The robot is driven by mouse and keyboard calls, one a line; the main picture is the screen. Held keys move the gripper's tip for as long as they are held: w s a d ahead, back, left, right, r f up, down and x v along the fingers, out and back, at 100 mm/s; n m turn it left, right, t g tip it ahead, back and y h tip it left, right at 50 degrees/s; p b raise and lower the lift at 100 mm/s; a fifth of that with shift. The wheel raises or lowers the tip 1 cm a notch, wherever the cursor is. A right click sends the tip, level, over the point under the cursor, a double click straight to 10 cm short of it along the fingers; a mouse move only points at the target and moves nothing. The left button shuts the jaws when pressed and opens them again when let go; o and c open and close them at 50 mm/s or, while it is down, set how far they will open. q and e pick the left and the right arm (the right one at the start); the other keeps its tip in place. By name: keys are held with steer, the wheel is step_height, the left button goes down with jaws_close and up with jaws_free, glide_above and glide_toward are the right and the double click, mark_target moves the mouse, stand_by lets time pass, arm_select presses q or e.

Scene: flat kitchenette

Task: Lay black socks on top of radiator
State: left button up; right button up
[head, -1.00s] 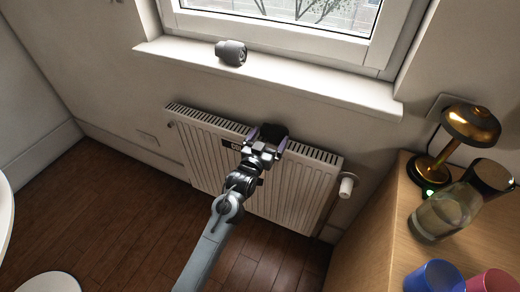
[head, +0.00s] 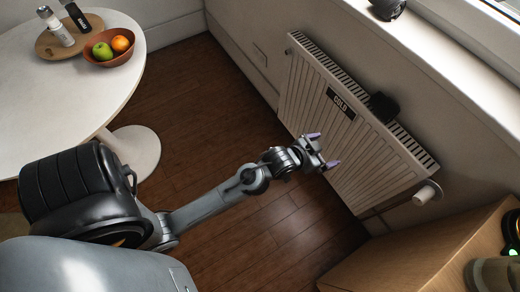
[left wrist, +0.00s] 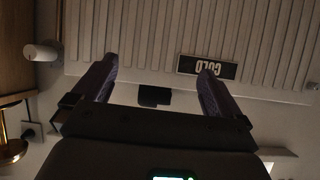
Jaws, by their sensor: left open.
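The black socks (head: 382,106) show as a small dark bundle on the top edge of the white radiator (head: 340,140), right of its "COLD" label. My left gripper (head: 322,151) is open and empty, in front of the radiator and apart from the socks. In the left wrist view, which is upside down, the socks (left wrist: 154,96) show beyond and between the spread purple fingers (left wrist: 158,68). The radiator (left wrist: 150,35) fills the upper part of that view. My right gripper is not in view.
A window sill (head: 450,70) with a dark grey object (head: 387,9) runs above the radiator. A valve knob (head: 427,192) is at its right end, near a wooden cabinet (head: 430,245). A round white table (head: 60,95) stands left; the wooden floor between is clear.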

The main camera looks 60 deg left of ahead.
arm_select(q)
steer(key=s+f+g, duration=0.2)
steer(key=s+g, duration=0.2)
steer(key=s, duration=0.8)
steer(key=s+f+m+g, duration=0.1)
steer(key=s+g, duration=0.3)
steer(key=s, duration=0.8)
steer(key=shift+f+g, duration=0.4)
steer(key=shift+f, duration=0.05)
step_height(320, 180, up, 53)
steer(key=p, duration=5.2)
steer(key=shift+f+p, duration=0.2)
steer(key=shift+p, duration=0.1)
steer(key=shift+f, duration=0.1)
